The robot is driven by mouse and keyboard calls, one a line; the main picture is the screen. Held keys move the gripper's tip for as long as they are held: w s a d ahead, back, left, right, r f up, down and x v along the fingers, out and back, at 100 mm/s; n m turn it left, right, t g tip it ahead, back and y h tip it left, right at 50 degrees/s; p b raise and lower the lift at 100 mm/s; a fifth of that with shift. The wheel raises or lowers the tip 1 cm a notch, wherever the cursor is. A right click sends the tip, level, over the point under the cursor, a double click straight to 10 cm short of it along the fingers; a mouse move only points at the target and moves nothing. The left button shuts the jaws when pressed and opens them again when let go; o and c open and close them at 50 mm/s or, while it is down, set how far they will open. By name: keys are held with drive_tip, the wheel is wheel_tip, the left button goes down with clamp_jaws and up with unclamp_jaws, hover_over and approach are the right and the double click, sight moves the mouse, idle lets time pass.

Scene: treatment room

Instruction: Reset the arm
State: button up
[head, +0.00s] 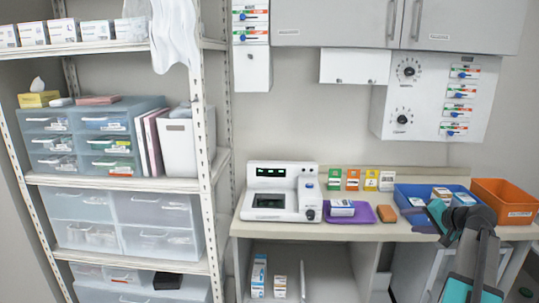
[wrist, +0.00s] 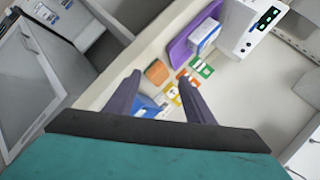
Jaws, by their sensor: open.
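My gripper (wrist: 160,77) is open, with its two dark fingers spread apart in the wrist view and nothing held between them. The counter shows beyond the fingers. In the head view my arm rises from the lower right, and its teal and dark end is over the right part of the counter (head: 389,231), in front of the blue tray (head: 404,192). From the head view I cannot tell the exact gap between the arm's end and the tray.
A purple tray (head: 361,215) holds a small box (head: 342,208). An orange block (head: 387,213) lies beside it. A white device (head: 279,190) stands left. The blue tray holds small boxes; an orange bin (head: 506,199) stands right. Wall cabinets (head: 350,22) hang above. A shelving rack (head: 120,183) fills the left.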

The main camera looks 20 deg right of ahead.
drive_tip(key=w+a+f+n+g+y, duration=0.1)
drive_tip(key=w+a+f+g, duration=0.1)
drive_tip(key=a+f, duration=0.7)
drive_tip(key=w+a+f+n+g+y, duration=0.1)
drive_tip(key=a+f+g, duration=0.1)
drive_tip(key=a+f, duration=0.7)
drive_tip(key=s+a+f+n+g+y, duration=0.1)
drive_tip(key=s+a+f+g, duration=0.15)
drive_tip(key=a+f, duration=0.6)
drive_tip(key=s+a+f+n+g, duration=0.25)
drive_tip(key=a+f, duration=0.35)
drive_tip(key=f, duration=0.5)
drive_tip(key=s+a+f+n+g, duration=0.3)
drive_tip(key=s+a+f+g, duration=0.1)
drive_tip(key=s+a+f, duration=0.9)
drive_tip(key=s+a+f+n+g+h, duration=0.1)
drive_tip(key=s+a+f, duration=0.2)
drive_tip(key=s, duration=0.6)
drive_tip(key=s+a+f+n+g+h, duration=0.2)
drive_tip(key=s+a+f, duration=0.1)
drive_tip(key=s, duration=0.6)
drive_tip(key=shift+f+g+h, duration=0.2)
drive_tip(key=shift+g+h, duration=0.1)
drive_tip(key=shift+n, duration=0.25)
